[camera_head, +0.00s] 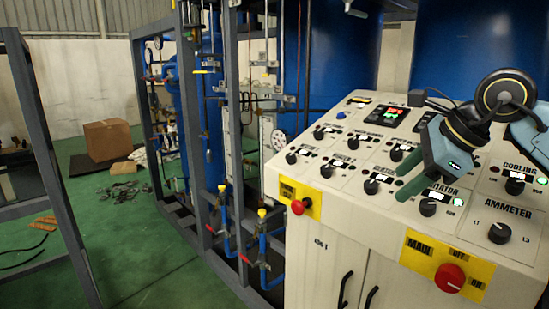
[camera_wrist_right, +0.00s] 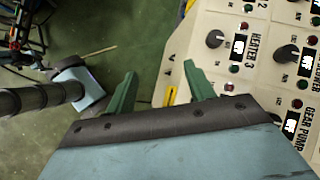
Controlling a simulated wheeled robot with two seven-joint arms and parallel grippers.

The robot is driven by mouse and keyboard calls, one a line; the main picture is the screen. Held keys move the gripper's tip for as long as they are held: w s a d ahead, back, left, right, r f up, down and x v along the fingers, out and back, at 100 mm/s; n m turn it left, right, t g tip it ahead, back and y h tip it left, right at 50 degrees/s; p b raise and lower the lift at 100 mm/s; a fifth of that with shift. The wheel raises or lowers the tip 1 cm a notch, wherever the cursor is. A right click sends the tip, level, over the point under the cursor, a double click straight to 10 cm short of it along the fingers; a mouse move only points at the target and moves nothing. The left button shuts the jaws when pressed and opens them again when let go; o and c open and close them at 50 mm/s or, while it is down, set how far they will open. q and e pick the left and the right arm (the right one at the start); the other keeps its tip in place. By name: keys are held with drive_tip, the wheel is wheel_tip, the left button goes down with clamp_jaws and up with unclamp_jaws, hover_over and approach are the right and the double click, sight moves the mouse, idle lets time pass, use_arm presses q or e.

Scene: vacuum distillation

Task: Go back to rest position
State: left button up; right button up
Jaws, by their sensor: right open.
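My right gripper (camera_head: 408,180) is in front of the sloped control panel (camera_head: 345,170) in the head view, its arm coming in from the right edge. Its two green fingers are apart with nothing between them. In the right wrist view the open fingers (camera_wrist_right: 160,84) show over the green floor and the panel's edge, beside the knob labelled HEATER 3 (camera_wrist_right: 214,39). I cannot tell whether any part of the gripper touches the panel. My left gripper is not in the head view.
The panel has several black knobs, a red main switch (camera_head: 450,277) and a red button (camera_head: 299,207). A grey frame with blue pipes (camera_head: 223,200) stands left of it. A cardboard box (camera_head: 107,139) lies further back. Green floor (camera_head: 140,240) is open at the left.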

drive_tip(key=s+a+m+g+y, duration=0.1)
drive_tip(key=s+a+m+y, duration=0.15)
drive_tip(key=a+y, duration=0.6)
drive_tip(key=s+a+m+g+y, duration=0.1)
drive_tip(key=s+a+y, duration=0.35)
drive_tip(key=a, duration=0.65)
drive_tip(key=w+d+f+m+t+h, duration=0.2)
drive_tip(key=d+f+m+t+h, duration=0.5)
drive_tip(key=m, duration=1.1)
drive_tip(key=w+d+f+m+t+h, duration=0.1)
drive_tip(key=d+f+m+t+h, duration=0.65)
drive_tip(key=m, duration=0.95)
drive_tip(key=s+d+f+m+g+h, duration=0.1)
drive_tip(key=s+f+m+g+h, duration=0.3)
drive_tip(key=f, duration=0.6)
drive_tip(key=s+f+m+g+y, duration=0.1)
drive_tip(key=s+f+m+g, duration=0.2)
drive_tip(key=s+f+g, duration=0.55)
drive_tip(key=s+f+m+g, duration=0.25)
drive_tip(key=s+f, duration=0.35)
drive_tip(key=s, duration=0.7)
wheel_tip(320, 180, down, 26)
drive_tip(key=s, duration=0.2)
drive_tip(key=s+d+f+g, duration=0.2)
drive_tip(key=s+d+f, duration=0.1)
drive_tip(key=s+f, duration=1.1)
drive_tip(key=shift+s, duration=1.15)
